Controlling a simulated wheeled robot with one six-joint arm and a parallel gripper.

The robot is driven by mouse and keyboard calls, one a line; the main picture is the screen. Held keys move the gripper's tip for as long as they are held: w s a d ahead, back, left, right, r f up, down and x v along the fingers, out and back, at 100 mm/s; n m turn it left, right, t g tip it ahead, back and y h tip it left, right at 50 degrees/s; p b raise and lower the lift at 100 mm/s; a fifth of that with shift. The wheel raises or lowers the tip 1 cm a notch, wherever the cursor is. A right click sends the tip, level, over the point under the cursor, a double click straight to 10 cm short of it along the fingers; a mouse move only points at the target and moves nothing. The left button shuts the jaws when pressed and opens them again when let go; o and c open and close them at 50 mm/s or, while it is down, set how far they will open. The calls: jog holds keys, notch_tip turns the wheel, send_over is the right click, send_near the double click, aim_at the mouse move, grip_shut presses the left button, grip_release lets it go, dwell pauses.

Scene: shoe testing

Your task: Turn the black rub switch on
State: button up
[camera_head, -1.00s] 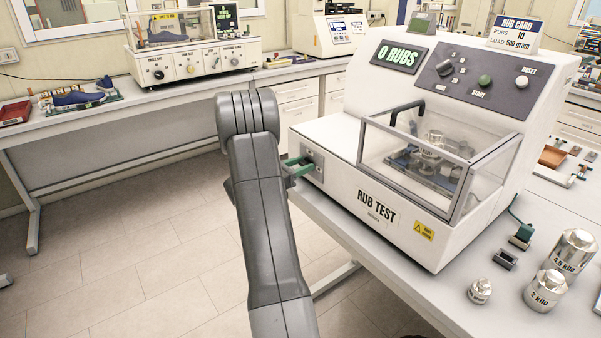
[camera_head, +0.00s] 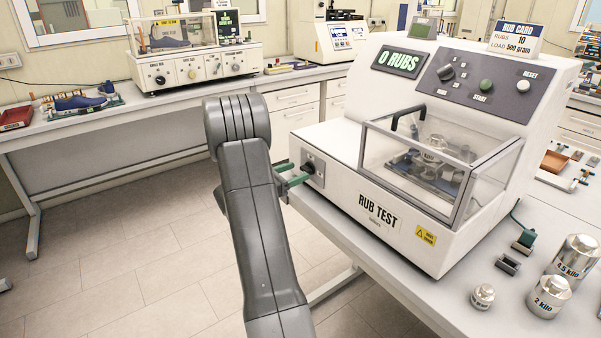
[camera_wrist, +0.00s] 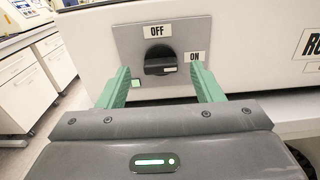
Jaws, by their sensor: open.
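The black rub switch (camera_wrist: 160,60) sits on a grey plate (camera_wrist: 190,38) on the side of the rub test machine (camera_head: 340,200). Its OFF label is above it and its ON label is to the right. In the wrist view its grip bar lies about level, with a pale mark on the right half, toward ON. My gripper (camera_wrist: 161,72) is open, its green fingers to the left and right of the switch with gaps showing. In the head view my gripper (camera_head: 291,176) is just left of the switch (camera_head: 308,168). Contact is not visible.
The machine display (camera_head: 399,62) reads 0 RUBS. A small green square (camera_wrist: 136,83) shows on the plate's lower left. A clear cover (camera_head: 430,165) encloses the rubbing stage. Metal weights (camera_head: 548,297) stand at the right front. Floor space is free left of the machine.

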aim_at(303, 170)
jog(key=b+v, duration=0.1)
jog(key=v, duration=0.9)
jog(key=shift+s+a, duration=0.2)
jog(key=shift+a, duration=0.05)
jog(key=p+x, duration=0.2)
jog(key=x, duration=1.2)
jog(key=shift+s+p, duration=0.1)
jog(key=shift+p, duration=0.2)
jog(key=shift+a, duration=0.1)
jog(key=shift+f+b, duration=0.1)
jog(key=shift+b, duration=0.2)
